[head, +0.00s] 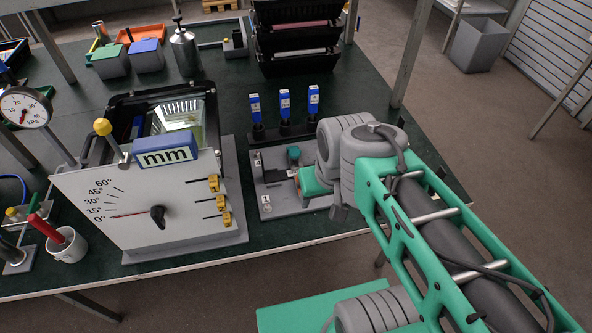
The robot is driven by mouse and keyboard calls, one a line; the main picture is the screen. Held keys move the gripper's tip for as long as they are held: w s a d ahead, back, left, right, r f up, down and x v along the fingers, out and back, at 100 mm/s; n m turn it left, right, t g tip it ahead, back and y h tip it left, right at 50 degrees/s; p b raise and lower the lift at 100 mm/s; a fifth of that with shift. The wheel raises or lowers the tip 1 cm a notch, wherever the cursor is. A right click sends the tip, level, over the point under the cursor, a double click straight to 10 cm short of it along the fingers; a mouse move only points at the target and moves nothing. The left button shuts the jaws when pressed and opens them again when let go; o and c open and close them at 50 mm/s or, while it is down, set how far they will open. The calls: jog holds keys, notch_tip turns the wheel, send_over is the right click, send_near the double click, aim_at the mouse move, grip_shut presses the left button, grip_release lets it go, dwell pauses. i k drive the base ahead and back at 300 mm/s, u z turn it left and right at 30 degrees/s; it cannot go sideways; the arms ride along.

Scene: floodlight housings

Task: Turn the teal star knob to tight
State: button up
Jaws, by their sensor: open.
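The teal knob (294,153) stands on a grey fixture plate (268,182) near the right end of the bench. It looks small, and its star shape and any tight mark cannot be made out. My gripper (338,211) is over the right part of this plate, just right of and nearer than the knob. It is open, though my wrist hides most of it. A gap shows between the knob and my wrist, and I see no contact. The right side of the fixture is hidden behind my arm.
Several blue-topped tools (284,103) stand in a dark rack right behind the fixture. A panel (170,215) with an angle scale, black pointer knob and yellow clips stands left of it. Black bins (300,40) stand at the back. Bare green bench top lies behind the rack.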

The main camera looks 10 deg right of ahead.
aim_at(294, 154)
jog(key=u, duration=0.05)
jog(key=k, duration=0.5)
jog(key=z, duration=0.85)
jog(key=i, duration=0.9)
jog(key=u, duration=2.5)
jog(key=i, duration=0.5)
jog(key=z, duration=0.1)
